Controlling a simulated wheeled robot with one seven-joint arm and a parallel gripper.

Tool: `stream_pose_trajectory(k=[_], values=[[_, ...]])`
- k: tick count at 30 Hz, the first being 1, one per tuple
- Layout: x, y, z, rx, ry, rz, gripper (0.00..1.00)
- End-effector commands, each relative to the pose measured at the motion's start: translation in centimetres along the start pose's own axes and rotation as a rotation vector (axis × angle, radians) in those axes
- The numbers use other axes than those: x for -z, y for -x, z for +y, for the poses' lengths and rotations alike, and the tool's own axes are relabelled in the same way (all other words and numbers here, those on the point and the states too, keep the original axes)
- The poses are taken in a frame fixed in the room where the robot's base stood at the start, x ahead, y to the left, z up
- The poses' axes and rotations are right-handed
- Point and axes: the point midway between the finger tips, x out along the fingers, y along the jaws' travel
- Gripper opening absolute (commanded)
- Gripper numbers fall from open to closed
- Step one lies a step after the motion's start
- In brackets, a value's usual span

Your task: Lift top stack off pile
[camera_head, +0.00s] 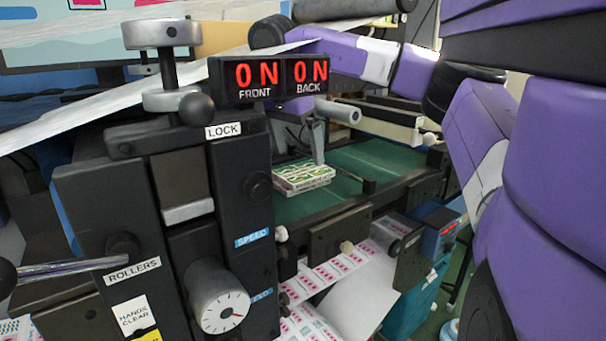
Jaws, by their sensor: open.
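A small pile of flat printed stacks (303,184) lies on the green bed of the machine, with white edges and green, yellow and red print. The top stack (300,170) shows its printed face. My gripper (307,158) is open and points down at the back of the pile, partly hidden behind the ON displays. My purple arm reaches in from the right, over the machine and down behind the displays.
The FRONT and BACK displays (268,80) both read ON and stand in front of my wrist. The black LOCK and ROLLERS column (165,220) fills the left. The green bed (365,160) is mostly clear right of the pile. A printed web (345,275) hangs below.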

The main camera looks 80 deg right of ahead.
Motion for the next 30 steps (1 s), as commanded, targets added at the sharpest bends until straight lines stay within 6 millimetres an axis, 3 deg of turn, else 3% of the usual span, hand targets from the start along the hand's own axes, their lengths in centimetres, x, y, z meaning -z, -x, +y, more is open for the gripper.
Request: stream_pose_trajectory(k=[10, 19, 27, 28, 30], values=[[-0.2, -4.6, 0.1, -0.001, 0.000, -0.002, 1.00], [-0.1, -4.8, 0.0, -0.001, 0.000, -0.001, 1.00], [-0.1, -4.8, 0.0, -0.001, 0.000, -0.001, 0.47], [-0.1, -4.8, 0.0, -0.001, 0.000, -0.001, 0.42], [-0.1, -4.8, 0.0, 0.000, 0.000, -0.001, 0.42]])
